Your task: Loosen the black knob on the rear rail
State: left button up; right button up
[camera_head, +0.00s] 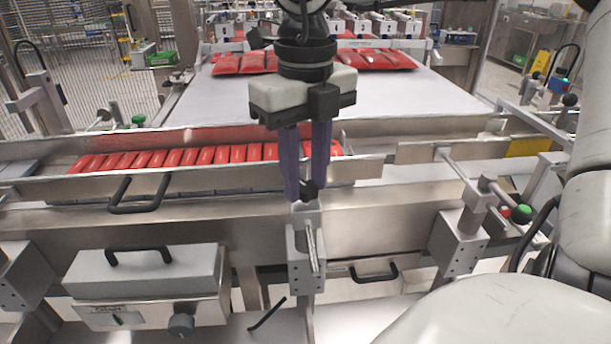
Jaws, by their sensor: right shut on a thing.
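My right gripper (307,188) comes down from above at the middle of the head view. Its two purple fingers point downward and are shut on a small black knob (309,191). The knob sits at the top of a grey metal clamp block (306,262) on the rail (375,222). The fingers hide part of the knob, so its thread and how far it is turned cannot be seen. My left gripper is not in view.
Red packs (180,158) lie in a row in the channel behind the rail. More red packs (375,60) lie on the white belt (400,95). A second clamp block (458,240) with a green-and-red knob (521,214) stands at right. A lidded box (150,275) is at front left.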

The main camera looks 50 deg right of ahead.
jog(key=shift+n, duration=0.9)
jog(key=n, duration=0.3)
jog(key=shift+n, duration=0.4)
jog(key=n, duration=0.6)
jog(key=shift+r, duration=0.1)
jog(key=n+p, duration=0.1)
jog(key=n, duration=0.5)
jog(key=shift+n, duration=0.3)
jog(key=n, duration=0.5)
jog(key=shift+n+p, duration=0.3)
jog(key=shift+p, duration=0.05)
jog(key=o, duration=1)
jog(key=shift+o, duration=0.2)
